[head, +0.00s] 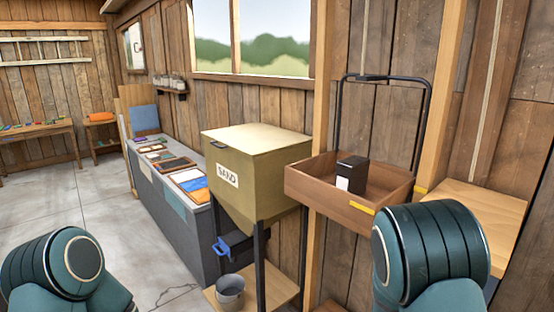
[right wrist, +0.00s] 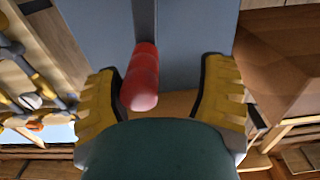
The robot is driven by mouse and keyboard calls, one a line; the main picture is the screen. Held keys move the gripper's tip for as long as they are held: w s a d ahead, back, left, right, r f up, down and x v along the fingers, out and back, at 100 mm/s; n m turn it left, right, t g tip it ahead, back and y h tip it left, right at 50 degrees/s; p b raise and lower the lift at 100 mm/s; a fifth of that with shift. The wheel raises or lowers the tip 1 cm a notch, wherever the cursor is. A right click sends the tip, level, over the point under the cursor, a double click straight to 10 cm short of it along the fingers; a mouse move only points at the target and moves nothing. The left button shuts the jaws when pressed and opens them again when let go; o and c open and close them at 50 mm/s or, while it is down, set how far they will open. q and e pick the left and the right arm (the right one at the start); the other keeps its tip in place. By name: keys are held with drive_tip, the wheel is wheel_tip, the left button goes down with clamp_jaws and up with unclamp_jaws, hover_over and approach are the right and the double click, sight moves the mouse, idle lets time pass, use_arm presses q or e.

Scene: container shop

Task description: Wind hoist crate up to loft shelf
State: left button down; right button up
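The brown wooden hoist crate (head: 325,198) hangs from a black frame handle at the right of the head view. A small black box (head: 352,174) with a white label is inside it. A light wooden shelf (head: 478,207), apparently the loft shelf, is to the right of the crate, partly hidden by my right arm. In the right wrist view, a red rounded handle (right wrist: 141,80) lies between the yellow fingers of my right gripper (right wrist: 162,70). The fingers are spread, with a visible gap to the right of the handle. My left gripper is out of view.
A tan sand bin (head: 260,178) on black legs stands left of the crate, with a blue lever (head: 222,248) and a grey bucket (head: 230,290) below. A long grey counter (head: 180,205) with trays runs along the wall. The floor (head: 70,215) at left is open.

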drive_tip(key=shift+a, duration=0.15)
idle(0.4)
drive_tip(key=v, duration=0.8)
drive_tip(key=shift+s+f, duration=0.1)
